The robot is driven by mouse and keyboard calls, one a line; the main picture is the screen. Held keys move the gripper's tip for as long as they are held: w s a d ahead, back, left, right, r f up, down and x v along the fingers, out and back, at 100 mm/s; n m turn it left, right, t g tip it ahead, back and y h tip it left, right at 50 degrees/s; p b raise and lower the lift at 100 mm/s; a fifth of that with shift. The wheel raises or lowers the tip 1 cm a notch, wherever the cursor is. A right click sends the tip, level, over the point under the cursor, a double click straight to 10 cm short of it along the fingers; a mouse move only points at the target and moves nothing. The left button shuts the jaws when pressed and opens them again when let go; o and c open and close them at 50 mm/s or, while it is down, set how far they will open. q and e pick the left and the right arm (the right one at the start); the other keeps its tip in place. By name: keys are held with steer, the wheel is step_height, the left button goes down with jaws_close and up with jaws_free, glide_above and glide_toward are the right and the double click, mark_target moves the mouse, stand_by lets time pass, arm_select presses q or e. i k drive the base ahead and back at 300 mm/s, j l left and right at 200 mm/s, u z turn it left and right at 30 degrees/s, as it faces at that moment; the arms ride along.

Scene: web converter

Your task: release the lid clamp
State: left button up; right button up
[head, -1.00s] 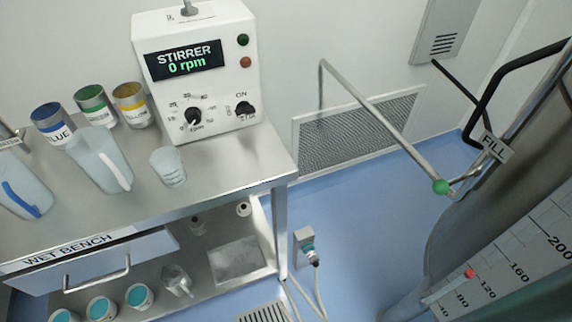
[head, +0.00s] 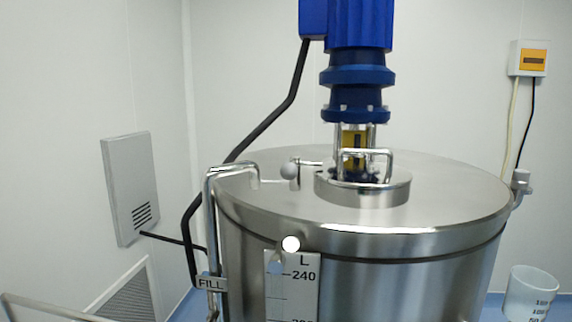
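A large steel tank (head: 380,285) with a flat round lid (head: 450,190) fills the middle and right of the head view. A small raised round hatch (head: 345,190) with a bar handle (head: 389,160) sits on the lid. Left of the hatch is a small metal lever with a grey ball knob (head: 289,171), which looks like the lid clamp; its exact state is hard to tell. A white round knob (head: 291,244) shows at the tank's front rim. Neither of my grippers is in view.
A blue motor (head: 358,70) stands above the lid behind the hatch. A steel pipe with a FILL label (head: 211,283) and a black hose (head: 270,118) run at left. A clear graduated beaker (head: 531,293) is at lower right. A wall box (head: 528,58) hangs at right.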

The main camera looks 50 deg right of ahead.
mark_target(288, 170)
steer(key=z, duration=1.6)
